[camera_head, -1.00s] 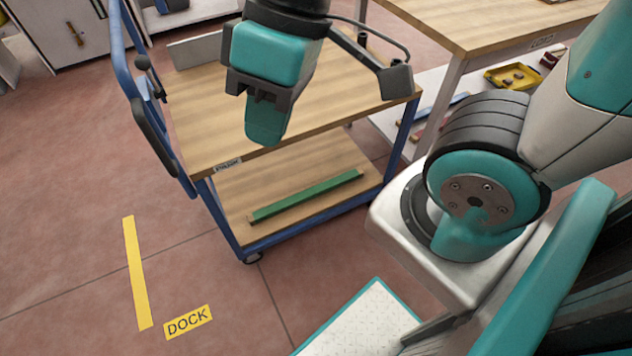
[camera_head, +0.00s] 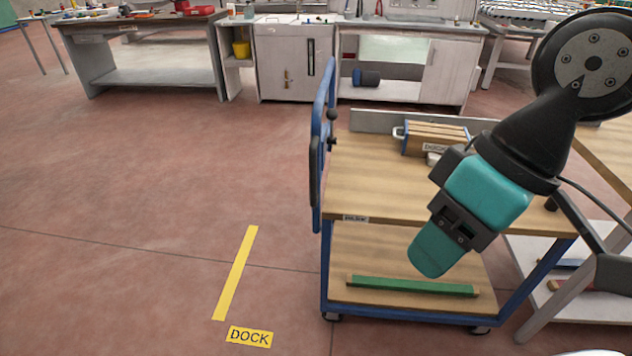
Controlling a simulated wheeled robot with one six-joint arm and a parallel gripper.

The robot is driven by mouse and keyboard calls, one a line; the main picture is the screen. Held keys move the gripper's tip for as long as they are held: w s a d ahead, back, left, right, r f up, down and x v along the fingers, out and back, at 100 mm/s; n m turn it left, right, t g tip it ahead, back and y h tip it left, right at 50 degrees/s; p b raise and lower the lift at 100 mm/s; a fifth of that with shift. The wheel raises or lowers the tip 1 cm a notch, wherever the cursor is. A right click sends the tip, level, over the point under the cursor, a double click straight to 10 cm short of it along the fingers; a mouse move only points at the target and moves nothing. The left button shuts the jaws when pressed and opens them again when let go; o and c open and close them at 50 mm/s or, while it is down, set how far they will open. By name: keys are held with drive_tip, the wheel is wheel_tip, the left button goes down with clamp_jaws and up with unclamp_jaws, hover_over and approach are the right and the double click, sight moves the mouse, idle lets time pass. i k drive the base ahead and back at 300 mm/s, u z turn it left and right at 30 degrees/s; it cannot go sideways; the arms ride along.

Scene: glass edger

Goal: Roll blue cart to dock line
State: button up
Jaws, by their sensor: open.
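The blue cart (camera_head: 342,225) stands to the right of the yellow dock line (camera_head: 238,272), with bare floor between them. It has a wooden top, a lower wooden shelf and a blue push handle (camera_head: 322,150) upright at its left end.
A green bar (camera_head: 412,286) lies on the cart's lower shelf. Another table (camera_head: 606,150) stands close at the right. Cabinets (camera_head: 293,65) and a workbench (camera_head: 140,45) line the back. The floor at left is clear.

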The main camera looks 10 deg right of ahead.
sight(377, 198)
drive_tip(key=z, duration=0.05)
drive_tip(key=k, duration=0.2)
drive_tip(key=u, duration=0.9)
drive_tip(key=i, duration=0.6)
drive_tip(key=z, duration=1.25)
